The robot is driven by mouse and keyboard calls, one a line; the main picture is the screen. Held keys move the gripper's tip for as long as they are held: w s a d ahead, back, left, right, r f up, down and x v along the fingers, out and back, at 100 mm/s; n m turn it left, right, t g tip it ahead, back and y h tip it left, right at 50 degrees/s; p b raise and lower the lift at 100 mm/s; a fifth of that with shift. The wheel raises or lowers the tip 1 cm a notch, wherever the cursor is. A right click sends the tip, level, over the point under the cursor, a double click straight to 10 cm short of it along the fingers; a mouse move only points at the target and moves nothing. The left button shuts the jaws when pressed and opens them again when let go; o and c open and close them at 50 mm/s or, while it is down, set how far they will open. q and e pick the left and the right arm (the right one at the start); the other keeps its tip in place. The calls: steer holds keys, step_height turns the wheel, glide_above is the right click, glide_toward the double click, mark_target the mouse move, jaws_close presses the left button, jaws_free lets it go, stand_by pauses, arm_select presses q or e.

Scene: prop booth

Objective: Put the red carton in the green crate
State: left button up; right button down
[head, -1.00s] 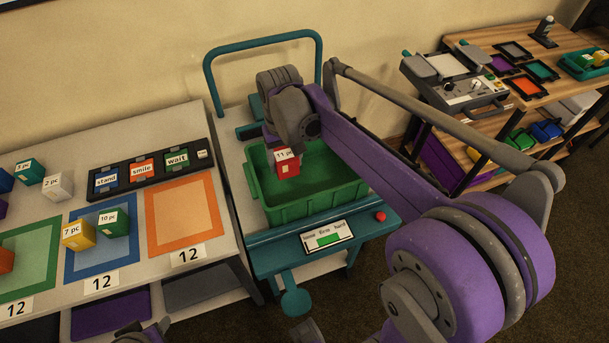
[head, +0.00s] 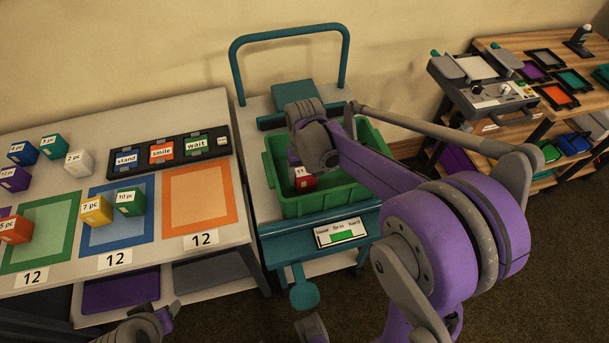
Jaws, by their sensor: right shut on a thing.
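The red carton (head: 304,180) is inside the green crate (head: 322,202), toward its left side, below the rim line in the head view. My right gripper (head: 300,164) is above it, shut on it, and hides its upper part. I cannot tell whether the carton touches the crate floor.
A table at left holds several cartons, coloured mats and a dark rack of word blocks (head: 160,154). A wooden shelf unit (head: 500,120) stands at right.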

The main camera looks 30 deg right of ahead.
steer(key=shift+f, duration=0.15)
steer(key=shift+c, duration=0.2)
jaws_free()
steer(key=shift+r, duration=0.4)
step_height(320, 180, up, 12)
steer(key=shift+f+p, duration=0.2)
steer(key=shift+p, duration=0.45)
